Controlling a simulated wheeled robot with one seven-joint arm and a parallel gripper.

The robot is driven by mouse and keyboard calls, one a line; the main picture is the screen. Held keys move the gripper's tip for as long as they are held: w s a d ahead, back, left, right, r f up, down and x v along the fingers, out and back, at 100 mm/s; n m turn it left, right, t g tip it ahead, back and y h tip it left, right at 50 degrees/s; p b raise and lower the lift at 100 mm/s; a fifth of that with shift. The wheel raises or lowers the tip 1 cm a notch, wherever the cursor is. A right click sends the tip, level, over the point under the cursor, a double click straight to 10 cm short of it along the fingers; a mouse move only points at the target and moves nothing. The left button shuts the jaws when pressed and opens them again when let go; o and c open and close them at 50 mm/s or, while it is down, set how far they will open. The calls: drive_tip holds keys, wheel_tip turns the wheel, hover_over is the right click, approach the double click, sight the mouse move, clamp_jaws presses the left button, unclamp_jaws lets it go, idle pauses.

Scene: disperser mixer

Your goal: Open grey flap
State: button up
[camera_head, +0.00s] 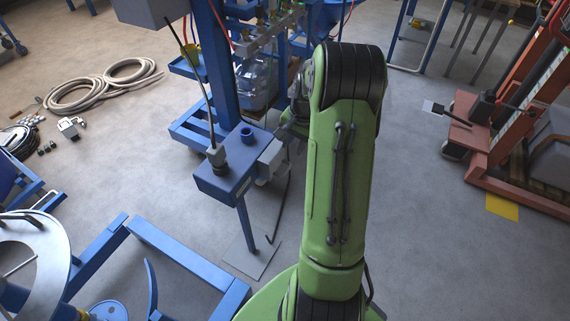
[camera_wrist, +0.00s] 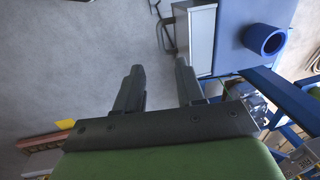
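A blue box (camera_head: 225,182) stands on a blue post, with a light grey box or flap (camera_head: 270,160) on its right side. In the wrist view the grey flap (camera_wrist: 202,40) is a pale panel beside the blue top (camera_wrist: 235,22), and it looks closed. My gripper (camera_wrist: 160,68) is open and empty. Its right finger is close to the near end of the grey flap in the picture; whether they touch, I cannot tell. In the head view my green arm hides most of the gripper, and only a dark part (camera_head: 293,124) shows beside the flap.
A blue cup-like ring (camera_wrist: 265,38) sits on the box top. A blue column (camera_head: 220,60) with pipes and a clear container (camera_head: 252,82) stands behind. A blue frame (camera_head: 185,255) is at front left. Floor at the right is clear up to the red machine (camera_head: 480,140).

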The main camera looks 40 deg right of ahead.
sight(286, 170)
drive_tip(key=f, duration=0.4)
drive_tip(key=w+f+b, duration=0.1)
drive_tip(key=f, duration=0.3)
drive_tip(key=w+f+b, duration=0.1)
drive_tip(key=f, duration=0.3)
drive_tip(key=shift+w+a+f, duration=0.1)
drive_tip(key=shift+a, duration=0.15)
clamp_jaws()
